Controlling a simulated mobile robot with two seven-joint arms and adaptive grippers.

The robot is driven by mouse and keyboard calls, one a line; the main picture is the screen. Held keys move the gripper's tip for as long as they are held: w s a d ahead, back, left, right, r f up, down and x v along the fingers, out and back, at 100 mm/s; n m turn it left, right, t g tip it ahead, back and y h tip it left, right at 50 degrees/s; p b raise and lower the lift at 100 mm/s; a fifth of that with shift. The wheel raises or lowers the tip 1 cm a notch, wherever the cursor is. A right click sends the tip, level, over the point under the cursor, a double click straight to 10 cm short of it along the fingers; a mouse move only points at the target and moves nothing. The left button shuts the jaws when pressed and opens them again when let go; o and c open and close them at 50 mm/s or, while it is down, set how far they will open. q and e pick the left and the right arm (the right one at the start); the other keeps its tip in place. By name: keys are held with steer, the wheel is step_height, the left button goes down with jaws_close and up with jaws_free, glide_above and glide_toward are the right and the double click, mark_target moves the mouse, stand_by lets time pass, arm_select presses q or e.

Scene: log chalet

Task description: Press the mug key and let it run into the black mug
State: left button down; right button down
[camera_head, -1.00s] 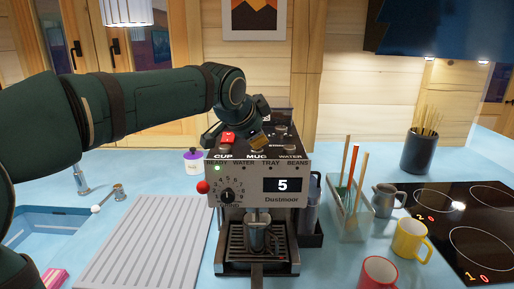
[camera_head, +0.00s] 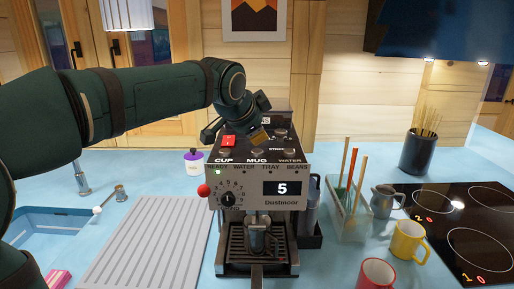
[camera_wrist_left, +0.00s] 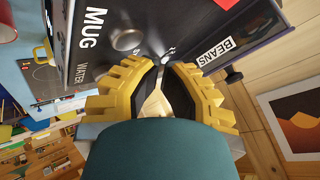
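The coffee machine (camera_head: 285,215) stands on the blue counter, its display reading 5. Its top has keys labelled CUP, MUG and WATER. The mug key (camera_head: 257,152) is a small round silver button; it also shows beside the MUG label in the wrist view (camera_wrist_left: 126,39). My left gripper (camera_head: 258,136) hangs just behind that key, over the machine's top. In the wrist view its yellow-backed fingertips (camera_wrist_left: 165,68) are drawn close together with nothing held, apart from the key. My right gripper is out of view.
A glass holder (camera_head: 350,222) with utensils, a grey pitcher (camera_head: 383,202), a yellow mug (camera_head: 408,240) and a red mug (camera_head: 376,273) stand right. A ribbed drainboard (camera_head: 150,245) lies left.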

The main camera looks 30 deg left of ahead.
arm_select(q)
steer(key=shift+r+p, duration=2.05)
steer(key=shift+r, duration=0.4)
